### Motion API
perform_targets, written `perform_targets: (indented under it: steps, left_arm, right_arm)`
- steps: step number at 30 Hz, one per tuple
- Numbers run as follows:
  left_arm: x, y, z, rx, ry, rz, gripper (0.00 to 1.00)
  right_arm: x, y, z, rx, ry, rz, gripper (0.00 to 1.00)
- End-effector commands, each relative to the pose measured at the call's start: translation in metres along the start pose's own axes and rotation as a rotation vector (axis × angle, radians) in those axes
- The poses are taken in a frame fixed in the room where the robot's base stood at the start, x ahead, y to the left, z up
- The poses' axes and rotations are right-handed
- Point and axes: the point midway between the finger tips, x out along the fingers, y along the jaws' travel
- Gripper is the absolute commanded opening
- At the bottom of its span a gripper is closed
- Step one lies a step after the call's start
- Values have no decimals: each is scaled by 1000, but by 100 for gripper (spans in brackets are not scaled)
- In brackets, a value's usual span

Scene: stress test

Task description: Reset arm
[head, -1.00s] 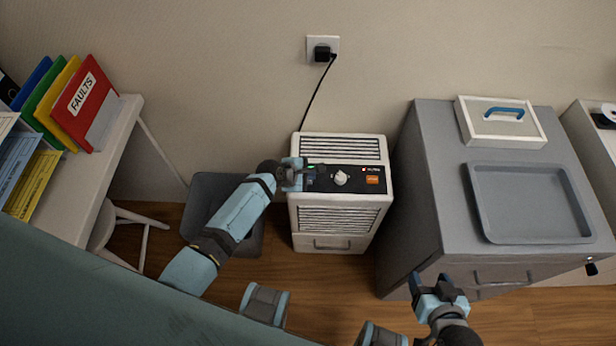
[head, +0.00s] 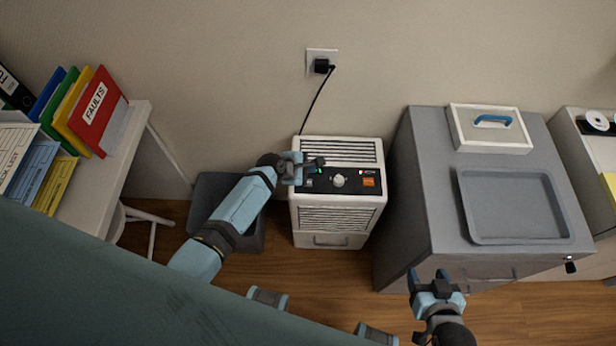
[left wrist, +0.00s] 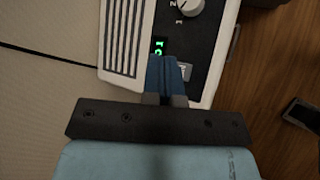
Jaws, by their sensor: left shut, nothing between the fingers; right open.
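A white box appliance (head: 340,218) with vents stands on the floor against the wall. Its black control panel (head: 350,183) carries a white knob (head: 338,181), a small green display (head: 319,171), a red light and an orange patch. My left gripper (head: 318,162) is shut and empty, at the panel's back left edge. In the left wrist view its blue fingers (left wrist: 165,75) are together over the panel, beside the green display (left wrist: 159,46) and a pale button (left wrist: 185,71). I cannot tell whether they touch it. My right gripper (head: 429,275) is open and empty, in front of the grey cabinet.
The grey cabinet (head: 420,180) right of the appliance bears a grey tray (head: 465,205) and a white box with a blue handle (head: 488,140). A black cord (head: 316,105) runs to a wall socket. A shelf with folders (head: 98,108) and a dark grey bin (head: 205,195) are left.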

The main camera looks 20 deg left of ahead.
Motion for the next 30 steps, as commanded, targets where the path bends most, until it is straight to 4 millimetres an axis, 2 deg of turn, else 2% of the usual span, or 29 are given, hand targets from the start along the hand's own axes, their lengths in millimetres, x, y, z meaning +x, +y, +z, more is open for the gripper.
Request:
perform_targets:
  steps: [17, 20, 23, 25, 30]
  left_arm:
    - [-1, 0, 0, 2, 1, 0, 0]
    - [-9, -6, -1, 57, 13, 4, 0]
    - [-32, -21, -3, 246, 52, 23, 0]
    - [-60, -36, -2, 464, 95, 40, 0]
    - [-146, -73, 15, 1123, 221, 69, 0]
  right_arm:
    - [-1, 0, -9, -2, 11, 0, 60]
    - [-3, 0, -12, -2, 11, 0, 60]
    - [-8, 0, -19, -2, 9, 1, 60]
    - [-13, 1, -26, -2, 8, 2, 60]
    - [-26, 2, -45, -3, 10, 7, 60]
